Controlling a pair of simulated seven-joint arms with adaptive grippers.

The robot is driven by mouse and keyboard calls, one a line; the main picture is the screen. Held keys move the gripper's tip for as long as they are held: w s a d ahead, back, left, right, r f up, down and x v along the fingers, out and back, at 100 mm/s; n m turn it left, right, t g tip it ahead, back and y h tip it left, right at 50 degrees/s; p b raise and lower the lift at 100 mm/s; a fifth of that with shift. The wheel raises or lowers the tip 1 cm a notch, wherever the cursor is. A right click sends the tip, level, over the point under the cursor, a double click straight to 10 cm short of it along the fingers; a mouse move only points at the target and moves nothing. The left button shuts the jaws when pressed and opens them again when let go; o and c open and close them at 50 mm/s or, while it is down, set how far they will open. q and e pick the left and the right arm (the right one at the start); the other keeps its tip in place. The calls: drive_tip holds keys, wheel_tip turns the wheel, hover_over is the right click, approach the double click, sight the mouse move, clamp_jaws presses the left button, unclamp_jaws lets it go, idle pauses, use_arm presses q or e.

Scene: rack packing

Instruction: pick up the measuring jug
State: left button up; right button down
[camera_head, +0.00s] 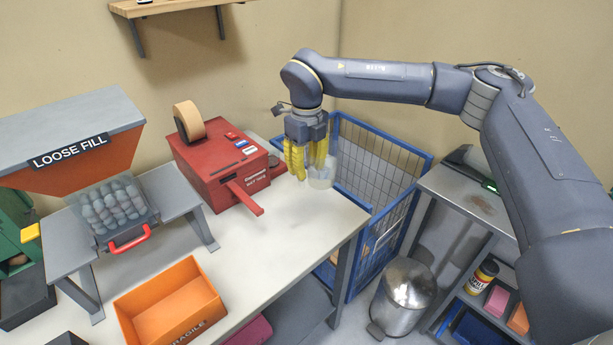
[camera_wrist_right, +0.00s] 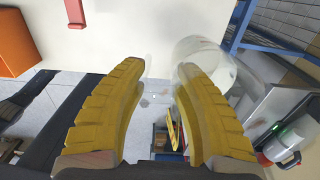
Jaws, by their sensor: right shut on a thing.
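The measuring jug (camera_head: 321,175) is clear and see-through, at the far right corner of the white table in the head view. My right gripper (camera_head: 307,163), with yellow ribbed fingers, is shut on it and points downward. In the right wrist view the jug's round body (camera_wrist_right: 212,62) shows beyond the fingers of my right gripper (camera_wrist_right: 160,75), toward the right finger. The exact grip on the clear jug is hard to make out, and I cannot tell whether its base touches the table. My left gripper is not in view.
A red tape machine (camera_head: 215,165) stands just left of the jug. A blue wire cage (camera_head: 384,165) is behind and right of it. An orange box (camera_head: 170,305) and loose-fill dispenser (camera_head: 75,165) are further left. The table's middle is clear. A metal bin (camera_head: 408,284) stands on the floor.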

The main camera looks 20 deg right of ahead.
drive_tip(key=shift+r, duration=4.4)
drive_tip(key=shift+r, duration=0.2)
drive_tip(key=shift+w, duration=0.1)
